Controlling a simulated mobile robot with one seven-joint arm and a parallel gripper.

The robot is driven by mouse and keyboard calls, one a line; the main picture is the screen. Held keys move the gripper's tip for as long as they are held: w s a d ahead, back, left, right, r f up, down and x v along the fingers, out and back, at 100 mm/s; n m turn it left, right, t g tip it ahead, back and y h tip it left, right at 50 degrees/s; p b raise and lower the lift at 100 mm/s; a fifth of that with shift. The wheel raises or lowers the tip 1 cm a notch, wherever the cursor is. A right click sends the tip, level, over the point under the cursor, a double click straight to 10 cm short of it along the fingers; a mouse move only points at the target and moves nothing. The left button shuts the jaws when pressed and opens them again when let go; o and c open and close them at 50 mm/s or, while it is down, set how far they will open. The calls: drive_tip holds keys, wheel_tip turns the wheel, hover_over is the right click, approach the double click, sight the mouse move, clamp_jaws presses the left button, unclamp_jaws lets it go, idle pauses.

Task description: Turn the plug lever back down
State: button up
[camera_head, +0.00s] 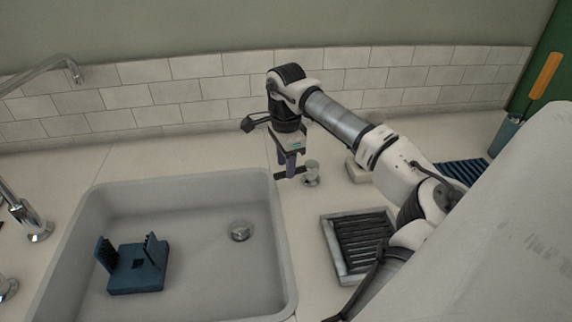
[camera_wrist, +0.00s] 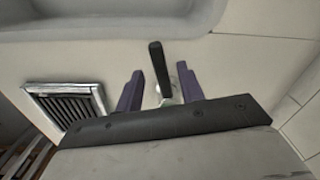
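The plug lever has a dark handle (camera_wrist: 158,62) on a pale metal post, and stands on the counter by the sink's right rim. In the head view its metal post (camera_head: 312,172) shows just right of my gripper (camera_head: 289,168). My gripper points down at the lever. In the wrist view my gripper (camera_wrist: 160,72) has its two purple fingers apart, with the lever handle between and a gap visible on each side. The handle reaches beyond the fingertips in that view. A round drain plug (camera_head: 241,230) sits in the sink floor; whether it is raised is unclear.
The grey sink (camera_head: 190,185) holds a dark blue slotted holder (camera_head: 137,272). A framed black ribbed tray (camera_head: 330,238) lies on the counter to the right. A faucet (camera_head: 35,225) stands at the left. A tiled wall (camera_head: 190,92) runs behind.

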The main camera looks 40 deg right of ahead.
drive_tip(key=shift+f, duration=0.8)
drive_tip(key=shift+c, duration=0.5)
clamp_jaws()
